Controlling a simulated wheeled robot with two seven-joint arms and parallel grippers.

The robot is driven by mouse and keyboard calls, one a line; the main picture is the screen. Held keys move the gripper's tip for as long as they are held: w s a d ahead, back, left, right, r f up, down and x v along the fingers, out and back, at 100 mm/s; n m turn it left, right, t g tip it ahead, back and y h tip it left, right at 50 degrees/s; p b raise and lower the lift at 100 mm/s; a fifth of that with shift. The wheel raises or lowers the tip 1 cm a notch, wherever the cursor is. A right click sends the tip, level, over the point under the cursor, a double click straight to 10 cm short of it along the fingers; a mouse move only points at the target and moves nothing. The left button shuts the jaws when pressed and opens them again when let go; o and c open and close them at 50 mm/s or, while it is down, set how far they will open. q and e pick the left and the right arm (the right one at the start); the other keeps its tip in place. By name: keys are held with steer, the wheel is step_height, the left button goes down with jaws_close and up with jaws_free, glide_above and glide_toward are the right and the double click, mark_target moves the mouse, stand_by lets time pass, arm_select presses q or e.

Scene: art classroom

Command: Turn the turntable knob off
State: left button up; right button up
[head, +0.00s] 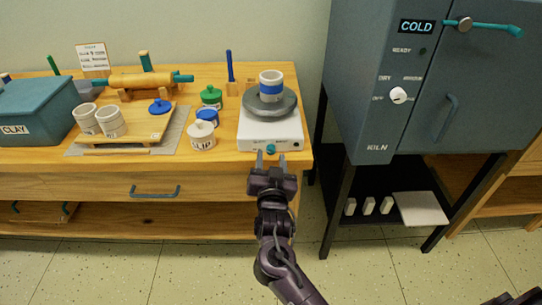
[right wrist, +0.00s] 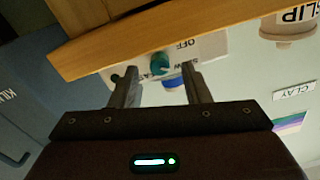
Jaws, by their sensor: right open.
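The white turntable (head: 257,130) stands at the right end of the wooden bench. Its grey wheel (head: 287,105) carries a white cup with a blue band (head: 271,79). The teal knob (head: 270,147) is on the turntable's front face. In the right wrist view the knob (right wrist: 160,63) shows upside down among labels, with OFF readable; its exact setting I cannot tell. My right gripper (head: 271,156) is open in front of the knob, its fingers to either side of it in the picture. Whether they touch it I cannot tell.
The bench's front edge (right wrist: 150,40) runs close to the right gripper. A SLIP jar (head: 201,137) and lidded pots stand left of the turntable, with a board of cups (head: 150,128) beyond. A grey kiln (head: 365,60) stands to the right.

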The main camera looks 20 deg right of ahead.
steer(key=shift+w+d, duration=0.25)
steer(key=shift+w, duration=0.45)
arm_select(q)
steer(key=shift+w+r, duration=0.1)
steer(key=shift+r, duration=0.05)
arm_select(e)
jaws_close()
arm_select(q)
steer(key=shift+p, duration=0.3)
arm_select(e)
steer(key=shift+r, duration=0.1)
steer(key=n+p, duration=0.5)
steer(key=p, duration=0.1)
steer(key=shift+r, duration=0.1)
steer(key=shift+n+p, duration=0.4)
arm_select(q)
steer(key=s+a+f, duration=0.1)
steer(key=s, duration=0.6)
steer(key=s+a+f, duration=0.1)
steer(key=s, duration=0.6)
steer(key=shift+s+a+f+g, duration=0.15)
steer(key=shift+a+f+g, duration=0.15)
steer(key=shift+a+g, duration=0.1)
